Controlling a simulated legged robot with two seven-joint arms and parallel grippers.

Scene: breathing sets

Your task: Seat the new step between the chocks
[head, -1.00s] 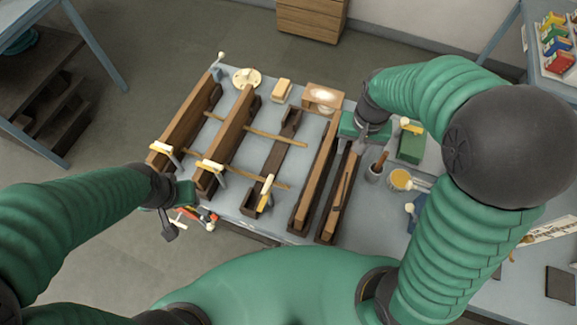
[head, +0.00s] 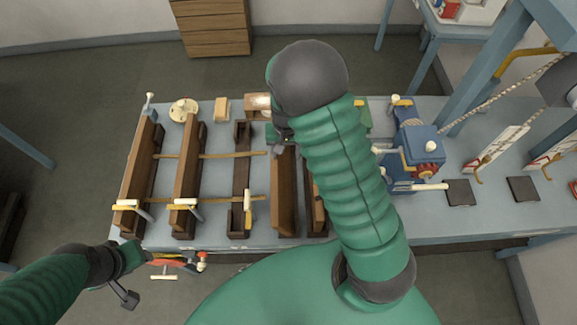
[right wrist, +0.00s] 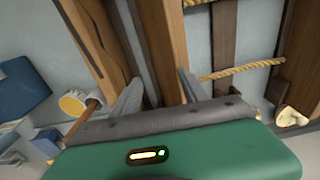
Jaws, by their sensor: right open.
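Several long brown wooden steps lie on the grey bench. Two steps, the left one (head: 133,180) and the one beside it (head: 187,180), have rope running from them. To their right is an empty dark wooden holder (head: 240,170) with blocks at its ends, perhaps the chocks. Right of it lies a loose step (head: 284,200), perhaps the new one. My right gripper (head: 283,148) is at this step's far end. In the right wrist view its fingers (right wrist: 160,92) are open on either side of the step (right wrist: 158,40). My left gripper (head: 136,256) is off the bench's front left edge; its jaws are unclear.
Another wooden piece (head: 317,212) lies right of the loose step, partly hidden by my right arm. Ropes (head: 222,155) cross toward the dark holder. Small clamps with pale handles (head: 183,203) stand at the steps' near ends. A blue device (head: 415,155) stands right.

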